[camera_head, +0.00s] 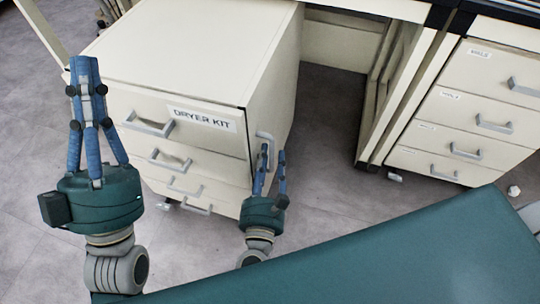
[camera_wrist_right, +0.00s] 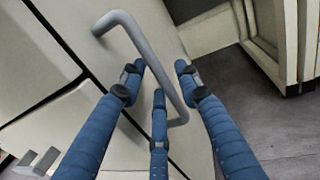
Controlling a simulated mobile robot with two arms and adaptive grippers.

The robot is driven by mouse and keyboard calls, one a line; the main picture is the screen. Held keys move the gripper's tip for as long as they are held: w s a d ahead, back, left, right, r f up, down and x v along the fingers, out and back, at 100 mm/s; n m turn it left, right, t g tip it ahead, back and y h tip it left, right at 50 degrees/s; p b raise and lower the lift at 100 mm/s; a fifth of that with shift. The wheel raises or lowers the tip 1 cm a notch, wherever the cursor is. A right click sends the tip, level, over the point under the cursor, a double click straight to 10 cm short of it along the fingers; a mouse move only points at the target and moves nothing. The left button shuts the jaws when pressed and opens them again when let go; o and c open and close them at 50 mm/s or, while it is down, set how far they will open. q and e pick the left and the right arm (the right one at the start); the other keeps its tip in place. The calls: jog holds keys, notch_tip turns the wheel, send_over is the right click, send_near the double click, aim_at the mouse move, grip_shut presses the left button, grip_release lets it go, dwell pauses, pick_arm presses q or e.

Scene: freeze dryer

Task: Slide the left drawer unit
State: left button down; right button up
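The left drawer unit (camera_head: 190,45) is a cream cabinet labelled "DRYER KIT" with several front drawers. A grey bar handle (camera_head: 265,146) is on its right side; it also shows close up in the wrist view (camera_wrist_right: 150,58). My right gripper (camera_head: 274,153) is at this handle. In the wrist view its blue fingers (camera_wrist_right: 158,72) are spread, with the bar crossing between the fingertips; I cannot tell whether any finger touches it. My left gripper (camera_head: 87,65) points up in front of the unit's left side, with nothing visible in it; its fingertip gap is unclear.
A second cream drawer unit (camera_head: 470,105) stands at the right under a dark-edged bench. Open floor (camera_head: 325,120) lies between the two units. A teal surface (camera_head: 390,245) fills the lower right foreground.

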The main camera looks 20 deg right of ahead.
jog(key=shift+w+d, duration=0.2)
jog(key=shift+w, duration=0.25)
jog(key=shift+c, duration=0.2)
grip_shut()
